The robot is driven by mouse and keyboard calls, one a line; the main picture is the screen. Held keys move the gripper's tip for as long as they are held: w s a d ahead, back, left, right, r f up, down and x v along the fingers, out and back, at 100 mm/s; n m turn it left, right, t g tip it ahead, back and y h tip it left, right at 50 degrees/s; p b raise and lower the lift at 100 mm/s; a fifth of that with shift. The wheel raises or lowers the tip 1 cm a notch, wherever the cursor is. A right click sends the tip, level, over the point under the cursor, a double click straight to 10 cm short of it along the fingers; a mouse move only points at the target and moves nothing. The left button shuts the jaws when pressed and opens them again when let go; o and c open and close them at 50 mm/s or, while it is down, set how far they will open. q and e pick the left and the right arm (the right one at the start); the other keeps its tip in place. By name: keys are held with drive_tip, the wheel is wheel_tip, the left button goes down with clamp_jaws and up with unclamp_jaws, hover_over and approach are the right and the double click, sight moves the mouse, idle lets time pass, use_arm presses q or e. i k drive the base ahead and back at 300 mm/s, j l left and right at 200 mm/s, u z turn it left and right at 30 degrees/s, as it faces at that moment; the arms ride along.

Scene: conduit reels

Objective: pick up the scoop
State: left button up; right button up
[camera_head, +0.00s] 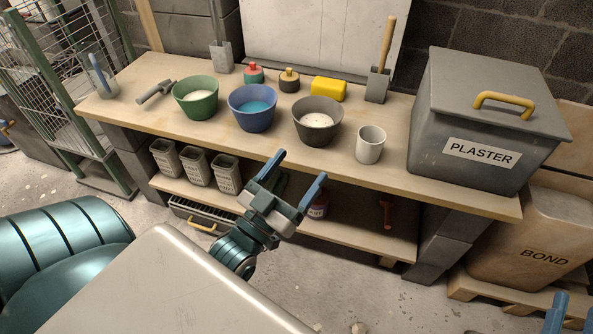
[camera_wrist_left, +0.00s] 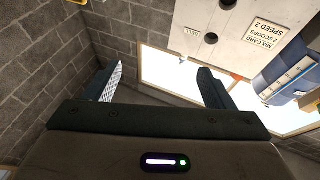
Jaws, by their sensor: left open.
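A small grey tool with a dark handle (camera_head: 156,90) lies on the workbench to the left of the green bowl; it looks like the scoop, but its shape is too small to be sure. My left gripper (camera_head: 301,167) is open and empty in front of the bench, apart from everything on it. Its spread fingers also show in the left wrist view (camera_wrist_left: 157,82), with nothing between them. My right gripper (camera_head: 573,312) is partly cut off at the bottom right corner; its two blue fingertips stand apart.
The bench (camera_head: 300,150) carries a green bowl (camera_head: 196,105), a blue bowl (camera_head: 252,118), a dark bowl (camera_head: 318,133), a white cup (camera_head: 370,144) and a large PLASTER bin (camera_head: 455,120). Grey baskets (camera_head: 197,168) stand on the lower shelf. A wire cage (camera_head: 60,75) is at left.

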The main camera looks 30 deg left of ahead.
sight(164, 86)
drive_tip(key=u, duration=1.95)
drive_tip(key=z, duration=2.7)
drive_tip(key=u, duration=2.7)
